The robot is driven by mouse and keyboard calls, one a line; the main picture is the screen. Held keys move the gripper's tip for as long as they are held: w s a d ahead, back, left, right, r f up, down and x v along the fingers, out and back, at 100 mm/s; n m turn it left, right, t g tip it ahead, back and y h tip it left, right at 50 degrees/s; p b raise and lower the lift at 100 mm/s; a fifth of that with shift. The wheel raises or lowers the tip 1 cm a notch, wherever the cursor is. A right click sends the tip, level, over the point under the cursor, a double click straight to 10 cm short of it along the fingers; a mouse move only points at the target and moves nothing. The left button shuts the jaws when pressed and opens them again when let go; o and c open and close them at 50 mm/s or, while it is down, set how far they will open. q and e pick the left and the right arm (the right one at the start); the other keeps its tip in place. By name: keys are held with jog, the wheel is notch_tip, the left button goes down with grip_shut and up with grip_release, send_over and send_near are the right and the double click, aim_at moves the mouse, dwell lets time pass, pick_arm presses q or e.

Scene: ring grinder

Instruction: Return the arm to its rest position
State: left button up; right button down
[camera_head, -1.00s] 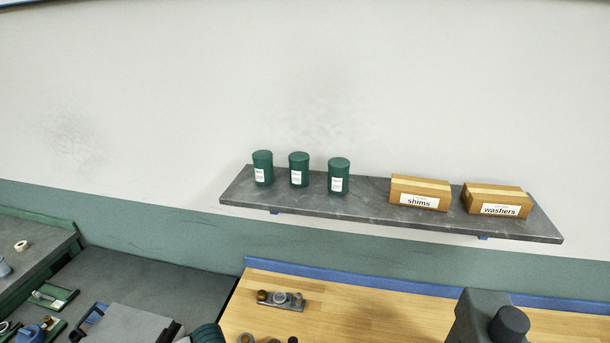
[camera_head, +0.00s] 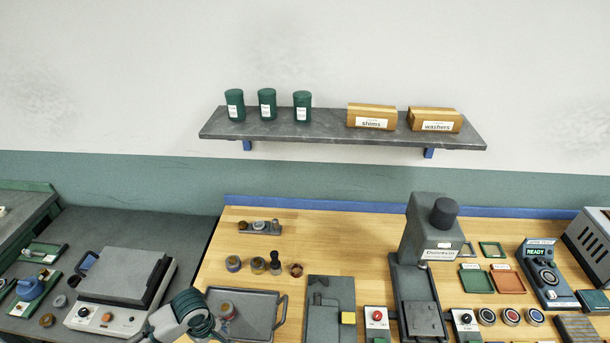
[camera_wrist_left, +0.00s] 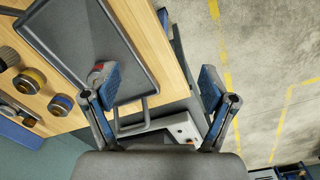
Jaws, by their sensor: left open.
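My left arm (camera_head: 190,315) enters the head view at the bottom left, in front of the grey tray. My left gripper (camera_wrist_left: 157,82) shows in the left wrist view with its two blue-padded fingers spread apart. Nothing is between the fingers. The gripper is over the front edge of the wooden bench, with the grey tray (camera_wrist_left: 75,32) beside its left finger and floor beyond the right one. My right gripper is in neither view.
A hot-plate-like machine (camera_head: 120,283) is left of my arm. A grinder (camera_head: 428,235) stands at right. A shelf (camera_head: 330,131) holds green canisters and two boxes.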

pick_arm(q)
jog(key=s+d+f+m+t+h, duration=0.3)
jog(key=s+d+f+m, duration=0.35)
jog(key=d+m, duration=0.35)
jog(key=s+a+f+m+y, duration=0.3)
jog(key=s+a, duration=0.4)
notch_tip(320, 180, down, 31)
jog(key=s+g+b, duration=0.1)
jog(key=s+b, duration=0.2)
jog(key=b, duration=0.1)
jog(key=s+a+f+g+b, duration=0.1)
jog(key=s+a+f+b, duration=0.1)
jog(key=s+f, duration=1.5)
jog(key=shift+a+f+m+b, duration=0.35)
jog(key=shift+f+m, duration=0.05)
jog(key=shift+f, duration=0.25)
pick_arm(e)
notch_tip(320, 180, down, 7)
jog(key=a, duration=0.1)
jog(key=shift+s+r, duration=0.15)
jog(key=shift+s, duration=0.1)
